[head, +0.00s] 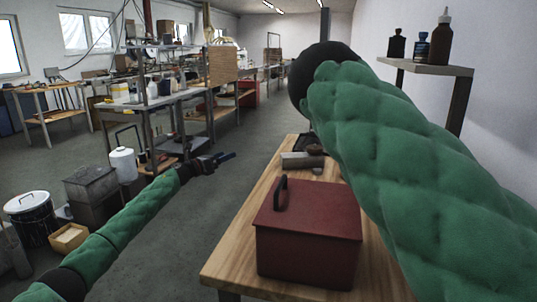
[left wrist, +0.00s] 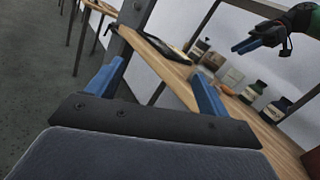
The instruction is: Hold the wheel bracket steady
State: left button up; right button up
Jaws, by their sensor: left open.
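I cannot make out a wheel bracket for certain in either view. My left gripper (head: 222,158) is out over the floor, left of the wooden table (head: 228,268), with nothing in its jaws. In the left wrist view its two blue fingers (left wrist: 158,72) stand wide apart, with the table edge beyond them. My right gripper (left wrist: 240,46) shows at the upper right of the left wrist view, above the table; its finger gap is unclear. In the head view my right arm's green sleeve hides it and the table's right part.
A red lidded box (head: 308,238) with a dark handle stands on the table's near part. A grey block (head: 301,160) lies farther back. Several bottles (left wrist: 252,91) line the table in the left wrist view. A wall shelf (head: 425,67) holds bottles.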

pick_arm(q)
notch_tip(320, 180, up, 4)
jog(key=w+d+m+g, duration=0.1)
jog(key=m, duration=0.2)
jog(key=m+g, duration=0.6)
jog(key=g, duration=0.3)
send_near(281, 157)
jog(key=w+d, duration=0.2)
jog(key=d, duration=0.1)
jog(key=shift+s+d+f+y, duration=0.15)
jog(key=shift+d+f+y, duration=0.2)
jog(key=shift+f, duration=0.1)
jog(key=shift+s+d+f+m+g, duration=0.1)
jog(key=shift+d+f+m+g, duration=0.1)
jog(key=shift+d+m+g, duration=0.25)
jog(key=shift+x, duration=3.8)
jog(key=shift+c, duration=0.2)
